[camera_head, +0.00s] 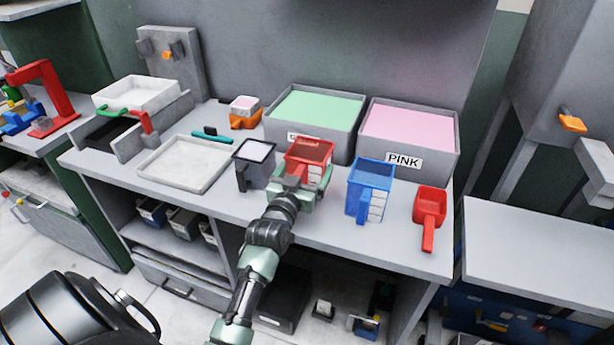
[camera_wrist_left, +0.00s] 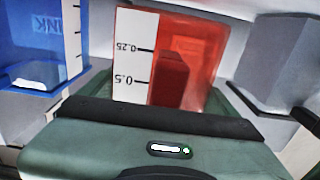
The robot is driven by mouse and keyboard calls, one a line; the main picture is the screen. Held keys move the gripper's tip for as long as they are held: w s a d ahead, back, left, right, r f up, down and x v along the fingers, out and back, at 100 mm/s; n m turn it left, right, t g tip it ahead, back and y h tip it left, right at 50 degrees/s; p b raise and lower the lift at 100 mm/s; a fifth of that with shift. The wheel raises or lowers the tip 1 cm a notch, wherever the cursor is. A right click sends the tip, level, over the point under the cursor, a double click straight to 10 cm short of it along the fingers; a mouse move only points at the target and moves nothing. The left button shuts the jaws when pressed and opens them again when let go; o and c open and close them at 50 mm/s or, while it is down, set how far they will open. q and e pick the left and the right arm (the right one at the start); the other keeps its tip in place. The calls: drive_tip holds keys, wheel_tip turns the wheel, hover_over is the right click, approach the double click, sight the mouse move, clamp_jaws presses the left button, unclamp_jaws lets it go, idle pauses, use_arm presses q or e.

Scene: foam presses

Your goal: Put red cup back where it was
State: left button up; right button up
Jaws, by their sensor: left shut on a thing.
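The red cup (camera_head: 310,149) is at the worktop between a dark grey cup and a blue cup (camera_head: 369,176). My left gripper (camera_head: 303,182) reaches it from the front and is shut on it. In the left wrist view, the red cup (camera_wrist_left: 190,50) shows its handle and white measuring strip just beyond the jaws, with the fingertips hidden. The blue cup (camera_wrist_left: 35,40) and the grey cup (camera_wrist_left: 276,60) stand on either side, apart from it. I cannot tell whether the red cup touches the worktop. My right gripper is not in view.
A green-filled bin (camera_head: 272,126) and a pink-filled bin (camera_head: 440,163) stand behind the cups. A red scoop (camera_head: 430,205) lies at the right end. A shallow white tray (camera_head: 160,177) lies left of the grey cup (camera_head: 243,179). The front worktop strip is clear.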

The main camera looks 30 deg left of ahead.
use_arm(q)
drive_tip(key=shift+f, duration=1.25)
drive_tip(key=o, duration=1.2)
drive_tip(key=shift+f, duration=0.1)
drive_tip(key=shift+c, duration=0.2)
drive_tip(key=b+v, duration=0.1)
drive_tip(key=v, duration=1.1)
drive_tip(key=shift+s, duration=0.1)
